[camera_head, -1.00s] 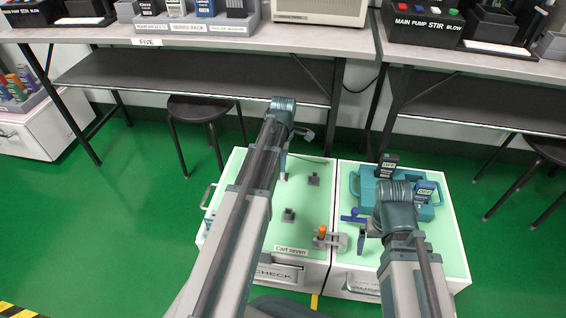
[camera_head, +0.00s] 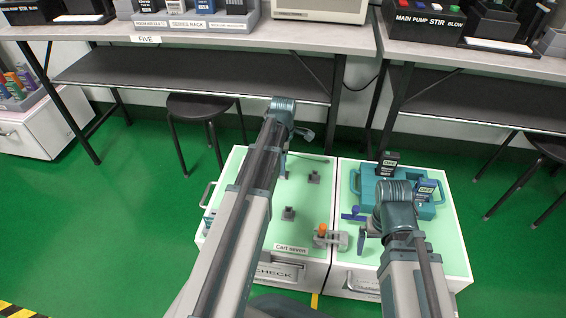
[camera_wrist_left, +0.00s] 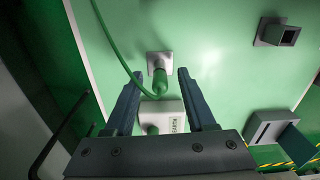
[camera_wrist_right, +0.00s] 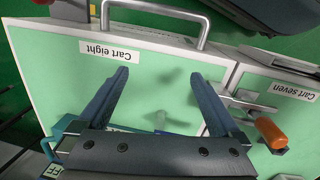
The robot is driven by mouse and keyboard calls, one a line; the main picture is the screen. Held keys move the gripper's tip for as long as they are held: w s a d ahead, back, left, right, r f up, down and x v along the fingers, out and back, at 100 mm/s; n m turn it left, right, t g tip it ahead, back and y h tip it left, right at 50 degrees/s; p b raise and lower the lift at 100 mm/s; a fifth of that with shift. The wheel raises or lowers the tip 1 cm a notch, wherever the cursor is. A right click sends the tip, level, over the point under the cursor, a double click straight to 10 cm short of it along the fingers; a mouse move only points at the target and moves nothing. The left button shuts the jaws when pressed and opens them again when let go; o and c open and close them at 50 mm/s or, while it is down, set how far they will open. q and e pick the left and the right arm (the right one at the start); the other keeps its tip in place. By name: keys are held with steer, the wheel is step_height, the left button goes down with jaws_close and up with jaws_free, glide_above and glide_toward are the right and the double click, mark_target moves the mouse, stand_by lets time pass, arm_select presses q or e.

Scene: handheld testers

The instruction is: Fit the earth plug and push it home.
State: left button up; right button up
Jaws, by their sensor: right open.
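In the left wrist view a green plug (camera_wrist_left: 159,82) with a green cable (camera_wrist_left: 115,45) stands at a silver square plate (camera_wrist_left: 160,62) on the pale green cart top. I cannot tell how it sits in the plate. A white labelled box (camera_wrist_left: 164,113) with a green round part lies nearer my wrist. My left gripper (camera_wrist_left: 159,75) is open, its fingers on either side of the plug with gaps. In the head view its arm hides most of this. My right gripper (camera_wrist_right: 160,75) is open and empty above the right cart, near its front edge.
A clamp with an orange handle (camera_wrist_right: 270,130) stands by the seam between the carts. Small grey sockets (camera_head: 313,177) (camera_head: 288,213) stand on the left cart. A bench (camera_head: 330,40) stands behind.

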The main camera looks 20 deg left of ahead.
arm_select(q)
step_height(320, 180, up, 14)
steer(key=p, duration=1.3)
steer(key=shift+p, duration=0.4)
arm_select(e)
step_height(320, 180, up, 14)
arm_select(q)
steer(key=shift+f, duration=0.1)
arm_select(e)
steer(key=shift+d+f, duration=0.1)
arm_select(q)
steer(key=shift+d, duration=0.1)
steer(key=s+d+m+y, duration=0.1)
steer(key=s+d+m, duration=1.7)
steer(key=d+m, duration=0.6)
step_height(320, 180, up, 35)
steer(key=m+p, duration=0.1)
steer(key=p, duration=3.3)
steer(key=shift+s+a, duration=0.15)
steer(key=shift+a, duration=0.2)
arm_select(e)
step_height(320, 180, up, 35)
steer(key=shift+f, duration=0.2)
